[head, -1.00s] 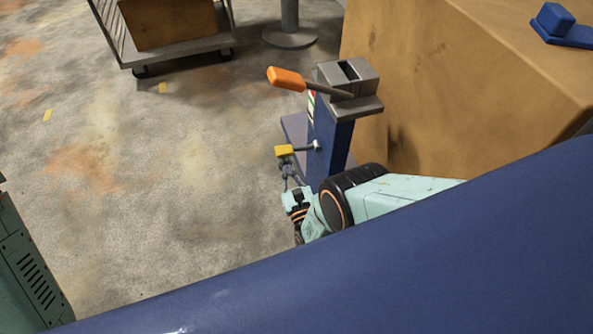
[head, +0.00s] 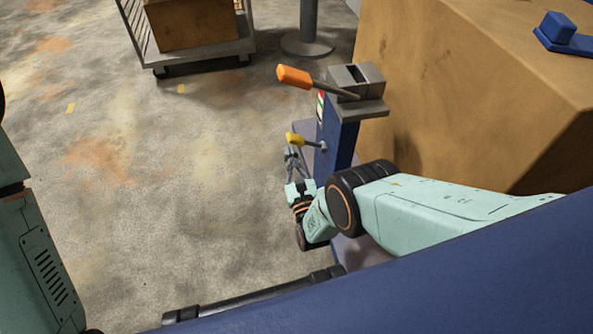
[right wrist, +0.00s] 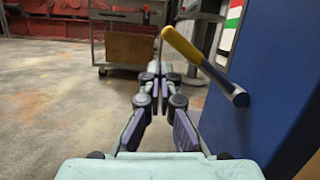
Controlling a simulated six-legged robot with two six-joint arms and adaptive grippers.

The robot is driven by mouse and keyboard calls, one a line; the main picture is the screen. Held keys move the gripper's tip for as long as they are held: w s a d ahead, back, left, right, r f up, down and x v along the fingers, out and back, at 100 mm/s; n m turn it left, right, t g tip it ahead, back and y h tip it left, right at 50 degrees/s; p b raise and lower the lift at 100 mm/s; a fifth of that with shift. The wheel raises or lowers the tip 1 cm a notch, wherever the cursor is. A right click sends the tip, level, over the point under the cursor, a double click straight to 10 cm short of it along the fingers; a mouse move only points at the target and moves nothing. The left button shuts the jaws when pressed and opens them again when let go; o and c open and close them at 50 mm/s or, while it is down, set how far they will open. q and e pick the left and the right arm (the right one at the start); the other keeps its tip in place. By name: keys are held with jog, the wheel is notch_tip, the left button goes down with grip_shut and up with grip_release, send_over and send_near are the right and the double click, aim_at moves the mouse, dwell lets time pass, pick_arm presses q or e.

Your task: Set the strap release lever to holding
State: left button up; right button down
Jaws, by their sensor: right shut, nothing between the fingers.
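A blue post (head: 338,148) carries a short yellow-handled lever (head: 295,139) on its side and a longer orange-handled lever (head: 294,77) on its grey top block. I cannot tell from labels which is the strap release lever. My right gripper (head: 290,156) is shut and empty just below the yellow handle. In the right wrist view, the yellow lever (right wrist: 195,55) slants up and left from its pivot on the post. The gripper's fingertips (right wrist: 160,76) are together, left of and below the lever, apparently not gripping it. My left gripper is out of view.
A striped red, white and green label (right wrist: 229,25) is on the post. A large tan crate (head: 450,90) stands close to its right. A grey cart (head: 200,55) with a box and a round-based pole (head: 307,43) stand behind. The floor to the left is clear.

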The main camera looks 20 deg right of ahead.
jog(key=shift+d+r, duration=0.1)
jog(key=shift+r, duration=0.05)
jog(key=shift+d+r+p, duration=0.15)
jog(key=shift+r+p, duration=0.35)
jog(key=shift+r, duration=0.1)
jog(key=shift+r, duration=0.1)
jog(key=v, duration=1.2)
